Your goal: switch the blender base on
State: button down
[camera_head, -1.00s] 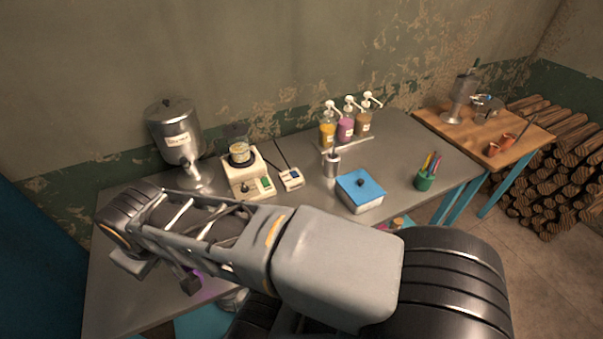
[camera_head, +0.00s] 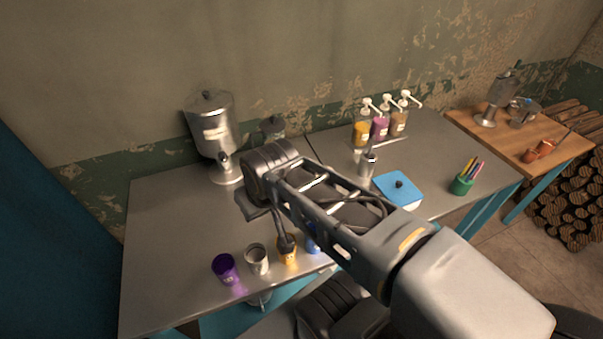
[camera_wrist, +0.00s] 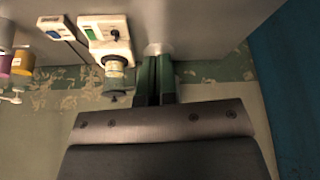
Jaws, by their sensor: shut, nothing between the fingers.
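The cream blender base (camera_wrist: 107,48) shows in the wrist view, left of my gripper, with a green panel (camera_wrist: 92,33) and a dark knob (camera_wrist: 115,33) on its front. A labelled clear jar (camera_wrist: 115,72) with a dark top sits on it. In the head view my arm hides the base; only the jar top (camera_head: 272,126) shows. My gripper (camera_wrist: 157,60) is shut and empty, its dark fingers together to the right of the base in the wrist view, apart from it in the picture. Whether the blender is on cannot be told.
A metal dispenser (camera_head: 210,130) stands left of the jar. A purple cup (camera_head: 224,268), a white cup (camera_head: 257,259), a yellow cup (camera_head: 288,252) and a blue cup stand along the front edge. A blue-lidded box (camera_head: 398,188) and pump bottles (camera_head: 380,126) are right. A small box (camera_wrist: 54,29) lies beside the base.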

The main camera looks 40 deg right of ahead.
jog(key=w+d+m+g+b, duration=0.1)
jog(key=w+d+b, duration=0.1)
jog(key=w+d, duration=0.7)
jog(key=w+d+f+m+g, duration=0.1)
jog(key=w+d+f, duration=0.3)
jog(key=d, duration=0.3)
jog(key=w+d+f+m+b, duration=0.1)
jog(key=w+d+f, duration=0.3)
jog(key=d, duration=0.3)
jog(key=shift+w+d+g, duration=0.35)
jog(key=shift+w+g, duration=0.05)
jog(key=shift+w, duration=0.1)
jog(key=f, duration=0.4)
jog(key=w+f+p, duration=0.1)
jog(key=f, duration=0.4)
jog(key=w+f+p, duration=0.1)
jog(key=f, duration=0.3)
jog(key=shift+d+f, duration=0.25)
jog(key=shift+f, duration=0.15)
jog(key=shift+w, duration=0.1)
